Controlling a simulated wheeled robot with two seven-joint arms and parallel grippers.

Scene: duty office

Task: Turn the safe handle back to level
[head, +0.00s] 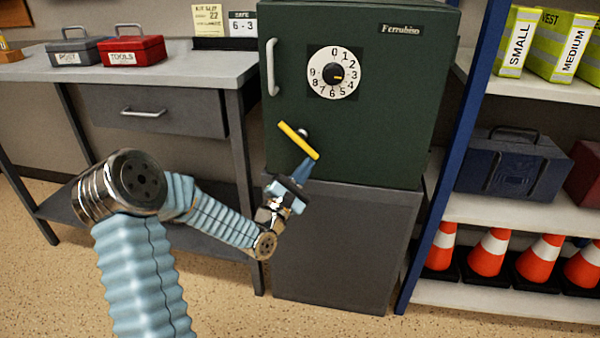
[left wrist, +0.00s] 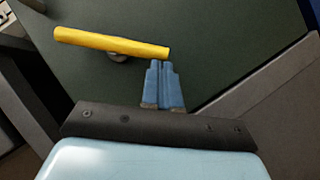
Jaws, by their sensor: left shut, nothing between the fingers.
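The dark green safe (head: 390,130) stands on a grey cabinet, with its door shut. Its yellow handle (head: 299,141) is tilted in the head view, upper end to the left and lower end to the right. The handle also shows in the left wrist view (left wrist: 110,43), in front of a round grey hub. My left gripper (head: 311,160) is shut and empty, just below the handle's lower right end. In the left wrist view its blue fingertips (left wrist: 160,64) are together close to the handle's right end; I cannot tell if they touch it. My right gripper is not in view.
A white dial (head: 335,72) and a fixed grey pull bar (head: 271,67) are on the safe door. A grey desk (head: 190,70) with red and grey boxes stands at the left. A blue-framed shelf (head: 455,130) with cones stands close at the right.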

